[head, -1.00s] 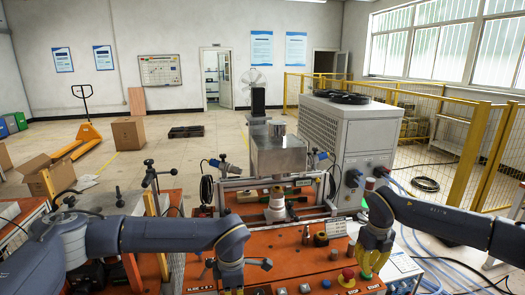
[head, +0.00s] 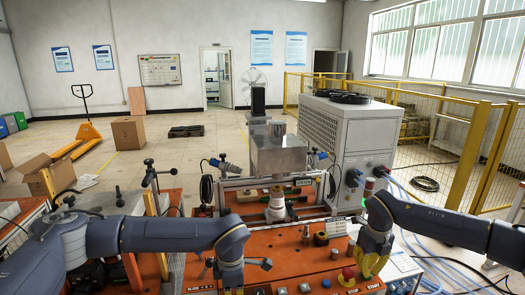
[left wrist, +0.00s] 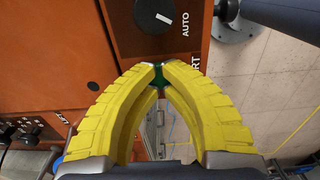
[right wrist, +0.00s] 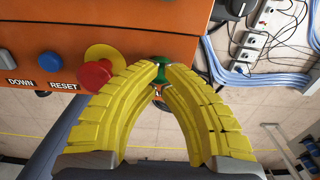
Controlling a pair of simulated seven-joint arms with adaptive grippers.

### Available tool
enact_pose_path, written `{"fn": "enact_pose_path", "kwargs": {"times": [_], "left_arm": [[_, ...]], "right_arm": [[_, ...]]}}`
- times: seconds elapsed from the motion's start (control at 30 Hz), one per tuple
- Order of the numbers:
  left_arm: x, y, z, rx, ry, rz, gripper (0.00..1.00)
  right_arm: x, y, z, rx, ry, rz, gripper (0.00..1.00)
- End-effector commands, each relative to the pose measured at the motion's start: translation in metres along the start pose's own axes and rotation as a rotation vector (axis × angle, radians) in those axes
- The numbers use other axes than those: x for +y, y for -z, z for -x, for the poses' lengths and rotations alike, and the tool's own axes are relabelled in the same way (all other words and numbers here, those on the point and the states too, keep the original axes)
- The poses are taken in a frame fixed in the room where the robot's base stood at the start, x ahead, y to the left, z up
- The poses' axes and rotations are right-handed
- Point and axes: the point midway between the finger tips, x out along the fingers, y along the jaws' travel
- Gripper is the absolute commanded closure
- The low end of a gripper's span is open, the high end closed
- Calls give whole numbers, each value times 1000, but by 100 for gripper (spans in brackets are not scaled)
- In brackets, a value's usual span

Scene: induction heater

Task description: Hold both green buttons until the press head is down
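Left wrist view: my left gripper (left wrist: 160,66) has its yellow fingertips together at a green button (left wrist: 159,77) at the orange panel's edge, partly hidden by the fingers. Right wrist view: my right gripper (right wrist: 161,66) has its fingertips together at the other green button (right wrist: 160,70), beside the panel's corner. Whether either button is pushed in cannot be told. In the head view, my right gripper (head: 365,278) is at the front right panel corner, and my left gripper is mostly hidden by its arm. The grey metal press block (head: 280,158) stands above a white cylindrical part (head: 276,206) at mid-machine.
A red stop button (right wrist: 96,75) on a yellow base sits close beside my right fingers, with a blue RESET button (right wrist: 50,61) farther left. A black AUTO knob (left wrist: 155,14) is near my left fingertips. A white cabinet (head: 352,135) and yellow fence stand behind on the right.

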Motion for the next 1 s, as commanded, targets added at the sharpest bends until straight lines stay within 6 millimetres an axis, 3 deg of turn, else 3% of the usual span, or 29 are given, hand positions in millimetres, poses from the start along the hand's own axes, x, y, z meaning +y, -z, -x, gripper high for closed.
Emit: {"fn": "enact_pose_path", "kwargs": {"times": [1.0], "left_arm": [[-1, 1, -2, 3, 4, 0, 100]], "right_arm": [[0, 0, -15, 1, 0, 0, 100]]}}
